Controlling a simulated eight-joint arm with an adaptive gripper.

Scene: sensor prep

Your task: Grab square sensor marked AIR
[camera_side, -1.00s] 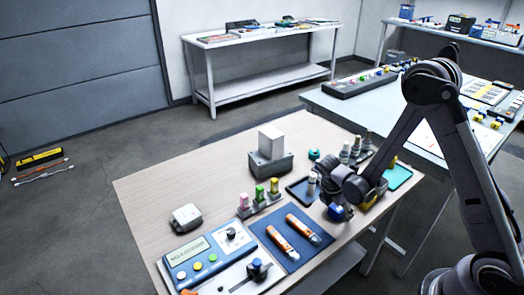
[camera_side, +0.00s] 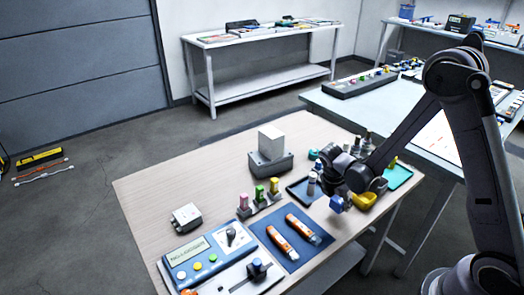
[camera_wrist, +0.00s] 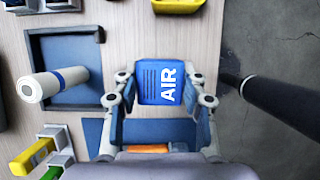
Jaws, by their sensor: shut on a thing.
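The square blue sensor (camera_wrist: 160,76) is marked AIR in white, with dark slots beside the letters. It sits between the two fingers of my gripper (camera_wrist: 162,95) in the wrist view. The fingers press on its left and right sides. In the side view the sensor (camera_side: 337,203) hangs under my gripper (camera_side: 341,190), and it looks a little above the table near the right edge. Its underside is hidden.
A dark tray (camera_side: 295,191) with a white cylinder (camera_wrist: 45,84) lies left of the gripper. A yellow dish (camera_side: 363,201) and a teal tray (camera_side: 400,175) lie to its right. A blue mat (camera_side: 291,258) with orange tools lies in front.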

